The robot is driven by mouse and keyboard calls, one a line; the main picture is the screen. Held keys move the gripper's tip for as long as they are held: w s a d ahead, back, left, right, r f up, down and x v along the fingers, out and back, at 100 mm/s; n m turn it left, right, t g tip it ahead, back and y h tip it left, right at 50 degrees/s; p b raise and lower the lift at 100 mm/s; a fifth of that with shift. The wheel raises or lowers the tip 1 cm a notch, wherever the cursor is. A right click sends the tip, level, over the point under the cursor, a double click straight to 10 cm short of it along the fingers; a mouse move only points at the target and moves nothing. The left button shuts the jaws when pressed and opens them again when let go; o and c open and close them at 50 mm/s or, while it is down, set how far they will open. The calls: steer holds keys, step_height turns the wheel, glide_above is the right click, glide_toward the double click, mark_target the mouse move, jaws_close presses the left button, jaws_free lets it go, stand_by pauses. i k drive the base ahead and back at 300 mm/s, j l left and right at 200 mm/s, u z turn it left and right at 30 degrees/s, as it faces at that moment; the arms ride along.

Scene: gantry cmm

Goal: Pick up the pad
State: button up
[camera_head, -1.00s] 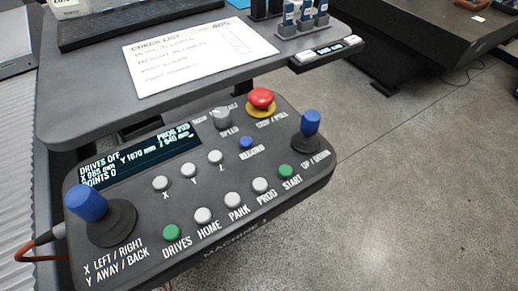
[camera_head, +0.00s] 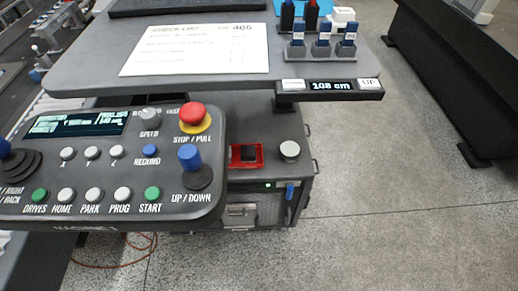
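No thing in view can be told for certain as the pad. A dark control panel (camera_head: 110,180) with a small screen (camera_head: 78,123), a red stop button (camera_head: 194,115) and blue joysticks fills the left front. A light blue flat patch (camera_head: 328,7) shows at the top edge behind the desk items, mostly cut off or hidden. On a cabinet below the desk lie a red tray (camera_head: 232,161) with a dark block (camera_head: 247,153) in it and a pale round piece (camera_head: 289,149). My gripper is not in view.
The grey desk (camera_head: 90,70) bears a checklist sheet (camera_head: 190,48) and a rack (camera_head: 320,54) of blue-topped items. A height control (camera_head: 330,86) reading 108 cm hangs at its front edge. The cabinet (camera_head: 270,205) stands under it. Open concrete floor (camera_head: 410,160) lies to the right.

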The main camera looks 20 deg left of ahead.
mark_target(248, 152)
steer(key=i+l+u, duration=0.1)
steer(key=i, duration=0.25)
steer(key=i+l+u, duration=0.1)
steer(key=i+l, duration=0.2)
steer(key=i+j, duration=0.15)
steer(key=i, duration=0.35)
steer(key=i+j, duration=0.15)
steer(key=i, duration=0.3)
steer(key=u, duration=0.05)
